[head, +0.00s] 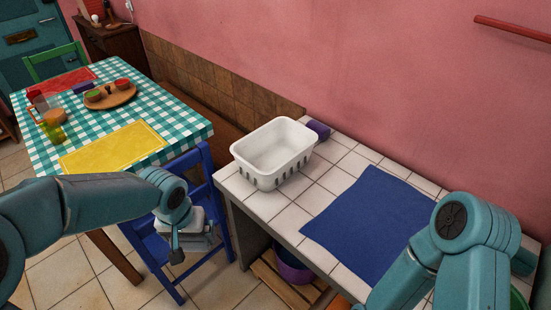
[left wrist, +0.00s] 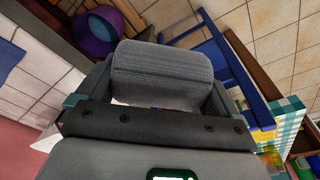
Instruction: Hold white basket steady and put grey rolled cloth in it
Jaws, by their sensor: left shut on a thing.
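The white basket (head: 273,152) stands upright and looks empty at the left end of the white tiled counter. My left gripper (head: 187,243) is to the left of the counter and lower in the picture, in front of the blue chair, apart from the basket. It is shut on the grey rolled cloth (left wrist: 162,75), which lies across between both fingers in the left wrist view. In the head view the cloth (head: 177,257) shows only as a small dark end below the gripper. My right arm comes in at the lower right; its gripper is out of view.
A blue mat (head: 370,222) lies on the counter (head: 318,199) right of the basket. A small purple item (head: 318,130) sits behind the basket. A blue chair (head: 212,205) and a checked table (head: 185,127) stand left. A purple pot (head: 292,267) is below the counter.

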